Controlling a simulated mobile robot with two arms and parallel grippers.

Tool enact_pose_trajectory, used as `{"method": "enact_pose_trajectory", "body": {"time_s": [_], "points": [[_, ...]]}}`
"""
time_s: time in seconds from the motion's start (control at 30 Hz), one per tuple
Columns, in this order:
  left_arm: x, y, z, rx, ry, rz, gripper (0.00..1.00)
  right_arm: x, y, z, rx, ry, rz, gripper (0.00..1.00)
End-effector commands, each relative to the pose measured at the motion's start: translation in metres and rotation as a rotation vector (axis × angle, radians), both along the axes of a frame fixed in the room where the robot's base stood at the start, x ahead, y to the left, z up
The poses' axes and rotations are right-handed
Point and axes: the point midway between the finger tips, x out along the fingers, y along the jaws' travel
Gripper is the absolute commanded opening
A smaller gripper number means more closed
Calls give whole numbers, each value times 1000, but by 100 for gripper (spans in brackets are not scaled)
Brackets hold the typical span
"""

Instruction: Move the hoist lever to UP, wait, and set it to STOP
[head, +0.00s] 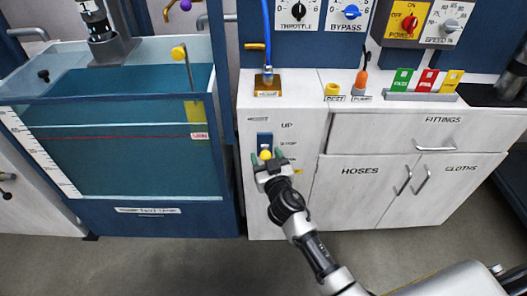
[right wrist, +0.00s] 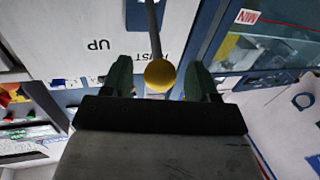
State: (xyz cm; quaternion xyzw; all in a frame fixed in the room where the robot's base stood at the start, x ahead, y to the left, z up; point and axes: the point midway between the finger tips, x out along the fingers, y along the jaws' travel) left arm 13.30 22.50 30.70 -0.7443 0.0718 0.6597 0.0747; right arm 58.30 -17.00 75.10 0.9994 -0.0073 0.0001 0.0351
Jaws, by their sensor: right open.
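The hoist lever has a yellow ball knob (head: 265,155) and stands out from a blue plate (head: 265,139) on the white cabinet front. UP and, below it, STOP are printed right of the plate. In the head view the knob appears at the plate's lower end, below the STOP label; the exact setting is unclear. My right gripper (head: 267,159) is open, with green fingertips either side of the knob. In the right wrist view the knob (right wrist: 160,75) on its grey rod sits between the spread fingers (right wrist: 159,80), with gaps visible. My left gripper is not in view.
A water tank (head: 140,150) with a red line stands left of the lever. Above the lever, a blue hose (head: 267,35) meets a fitting on the counter. PUMP (head: 361,83) and REST items stand right of it. Drawer and door handles (head: 403,180) project at right.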

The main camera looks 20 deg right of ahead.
Motion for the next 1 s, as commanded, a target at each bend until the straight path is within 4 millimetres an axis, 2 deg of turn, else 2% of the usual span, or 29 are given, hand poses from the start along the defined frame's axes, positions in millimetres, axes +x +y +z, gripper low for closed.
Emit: {"method": "enact_pose_trajectory", "body": {"time_s": [0.03,0.2,0.53,0.9,1.0], "points": [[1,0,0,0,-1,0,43,8,0,0,-2,-1,0,59],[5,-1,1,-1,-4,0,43,22,0,-1,-2,1,1,59],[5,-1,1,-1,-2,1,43,24,0,-1,-1,1,0,58],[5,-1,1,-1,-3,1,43,24,0,-1,-1,1,0,1],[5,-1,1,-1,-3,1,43,24,0,-1,-1,1,0,0]]}}
